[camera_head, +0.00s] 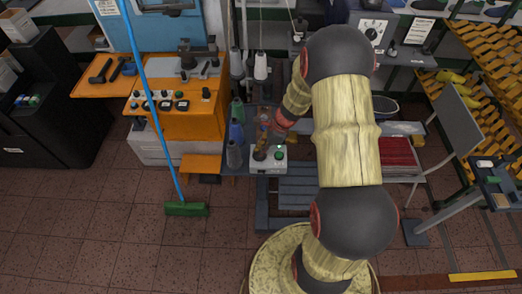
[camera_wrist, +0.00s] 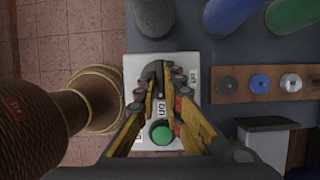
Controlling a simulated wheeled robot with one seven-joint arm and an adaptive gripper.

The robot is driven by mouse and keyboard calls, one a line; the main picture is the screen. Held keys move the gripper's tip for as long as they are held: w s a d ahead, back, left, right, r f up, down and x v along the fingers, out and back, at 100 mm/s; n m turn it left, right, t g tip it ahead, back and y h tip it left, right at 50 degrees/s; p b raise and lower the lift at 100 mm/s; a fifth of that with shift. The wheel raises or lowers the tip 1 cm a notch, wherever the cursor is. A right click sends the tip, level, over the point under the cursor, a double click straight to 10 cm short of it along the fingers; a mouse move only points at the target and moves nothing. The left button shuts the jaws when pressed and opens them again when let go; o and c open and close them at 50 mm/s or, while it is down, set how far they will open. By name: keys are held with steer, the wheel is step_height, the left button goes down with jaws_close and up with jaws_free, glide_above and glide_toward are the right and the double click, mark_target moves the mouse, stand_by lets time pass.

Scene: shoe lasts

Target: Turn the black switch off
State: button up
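A white switch box (camera_wrist: 136,66) lies under my gripper in the wrist view, and it also shows in the head view (camera_head: 268,167). It carries a round green button (camera_wrist: 162,134) and printed labels. The black switch (camera_wrist: 152,70) seems to be the dark shape by my fingertips, partly hidden by them. My gripper (camera_wrist: 162,84) points down over the box, its two yellow-sided fingers leaning together with a narrow gap between them. I cannot tell whether they touch the switch. In the head view, my gripper hides the left part of the box.
A brown strip with round knobs (camera_wrist: 261,84) lies to the right. Grey, blue and green spools (camera_head: 237,132) stand close behind. An orange machine (camera_head: 185,118) is at left.

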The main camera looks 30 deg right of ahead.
jaws_close()
steer(key=shift+n, duration=0.3)
steer(key=n+g, duration=0.1)
steer(key=n, duration=0.1)
steer(key=shift+w+n+y+p, duration=0.1)
steer(key=shift+n+y+p, duration=0.3)
steer(key=n+g, duration=0.2)
steer(key=n, duration=0.3)
steer(key=shift+w+p, duration=0.15)
steer(key=shift+p, duration=0.2)
steer(key=n+g, duration=0.1)
steer(key=n, duration=0.4)
steer(key=shift+w+g+h, duration=0.15)
steer(key=shift+g+h, duration=0.25)
steer(key=shift+a+n+g+h, duration=0.1)
steer(key=shift+n+g+h, duration=0.45)
steer(key=shift+n, duration=1.65)
steer(key=o, duration=0.6)
jaws_free()
steer(key=shift+c, duration=0.2)
